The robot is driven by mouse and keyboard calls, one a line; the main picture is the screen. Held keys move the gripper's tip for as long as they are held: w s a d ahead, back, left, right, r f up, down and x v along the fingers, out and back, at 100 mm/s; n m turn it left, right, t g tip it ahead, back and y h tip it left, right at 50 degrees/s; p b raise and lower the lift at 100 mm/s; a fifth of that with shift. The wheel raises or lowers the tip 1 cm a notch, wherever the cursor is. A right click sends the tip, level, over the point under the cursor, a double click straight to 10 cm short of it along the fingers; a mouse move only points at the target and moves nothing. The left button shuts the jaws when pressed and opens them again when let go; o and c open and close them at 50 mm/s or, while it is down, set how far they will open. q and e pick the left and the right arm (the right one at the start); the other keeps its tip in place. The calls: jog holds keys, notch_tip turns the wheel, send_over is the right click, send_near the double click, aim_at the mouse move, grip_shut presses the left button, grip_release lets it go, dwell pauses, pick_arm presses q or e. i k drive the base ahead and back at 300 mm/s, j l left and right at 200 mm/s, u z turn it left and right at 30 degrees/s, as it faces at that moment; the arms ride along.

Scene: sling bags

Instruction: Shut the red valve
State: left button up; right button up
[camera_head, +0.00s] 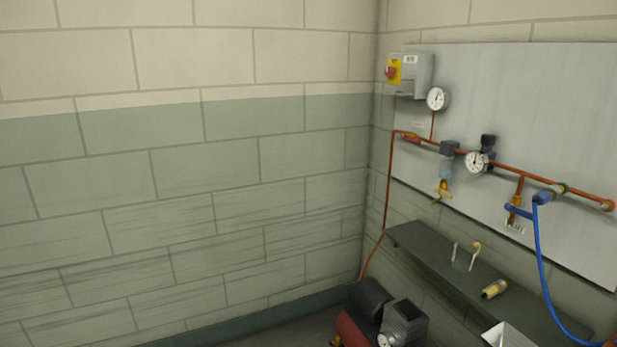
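The red valve's handle (411,137) shows near the left end of the copper pipe (510,170) on the wall panel. The handle is small here and seems to lie along the pipe; its exact angle is hard to tell. Neither of my grippers is in view, and nothing covers the handle.
A blue-handled valve (518,211) and a blue hose (543,262) hang at the right. Gauges (437,98) and a grey box with a red knob (410,74) are on the panel. A shelf (425,250) juts out below. A compressor (357,332) stands on the floor.

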aim_at(416, 140)
jog(key=i+l+z, duration=0.1)
jog(key=i+z, duration=0.35)
jog(key=i, duration=0.15)
jog(key=i+j+z, duration=0.15)
jog(key=i+z, duration=0.25)
jog(key=i, duration=0.2)
jog(key=i+j, duration=0.1)
jog(key=j, duration=0.15)
jog(key=i+j+z, duration=0.1)
jog(key=j, duration=0.2)
jog(key=i, duration=0.05)
